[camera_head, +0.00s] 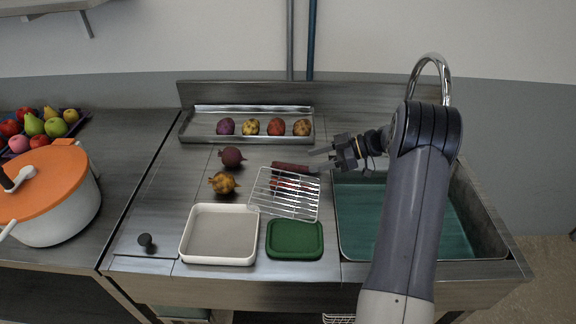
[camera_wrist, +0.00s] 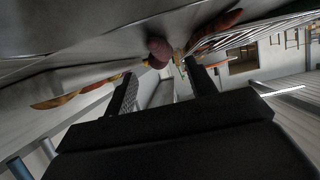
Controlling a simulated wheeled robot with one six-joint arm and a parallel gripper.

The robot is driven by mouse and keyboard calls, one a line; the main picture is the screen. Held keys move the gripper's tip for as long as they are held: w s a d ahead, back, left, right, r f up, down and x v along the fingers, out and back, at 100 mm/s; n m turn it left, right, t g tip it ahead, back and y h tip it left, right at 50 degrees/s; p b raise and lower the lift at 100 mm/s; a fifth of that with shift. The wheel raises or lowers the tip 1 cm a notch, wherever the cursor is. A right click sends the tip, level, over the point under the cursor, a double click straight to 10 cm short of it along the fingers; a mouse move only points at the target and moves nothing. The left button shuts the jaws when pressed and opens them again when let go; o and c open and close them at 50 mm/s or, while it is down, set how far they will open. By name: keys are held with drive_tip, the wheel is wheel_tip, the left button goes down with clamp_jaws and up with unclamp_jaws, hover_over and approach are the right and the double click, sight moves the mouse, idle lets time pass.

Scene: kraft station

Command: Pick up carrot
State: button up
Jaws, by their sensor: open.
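A long dark reddish root, likely the carrot (camera_head: 290,167), lies on the steel counter at the back edge of the wire rack. Another reddish length shows through the rack's bars, and I cannot tell what it is. My gripper (camera_head: 313,160) is open and empty, just right of the root's right end. Its fingers point left, and contact cannot be told. In the wrist view the fingers (camera_wrist: 160,84) stand apart with nothing between them. A reddish long shape (camera_wrist: 215,28), probably the same root, lies beyond the right finger beside the rack.
The wire rack (camera_head: 261,190) stands in front of the root. A beet (camera_head: 232,157) and a yellow-brown vegetable (camera_head: 223,183) lie left. A steel tray (camera_head: 190,127) holds several roots behind. A white tray (camera_head: 186,245) and green lid (camera_head: 294,240) lie in front; the sink (camera_head: 345,225) is right.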

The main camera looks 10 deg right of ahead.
sight(294, 165)
drive_tip(key=shift+x, duration=1)
drive_tip(key=p+x, duration=0.2)
drive_tip(key=x, duration=0.3)
drive_tip(key=shift+s+r+p, duration=0.1)
drive_tip(key=shift+p, duration=0.2)
drive_tip(key=shift+a+f, duration=0.2)
drive_tip(key=shift+f, duration=0.05)
drive_tip(key=shift+c, duration=0.2)
drive_tip(key=shift+r, duration=0.1)
drive_tip(key=c, duration=1)
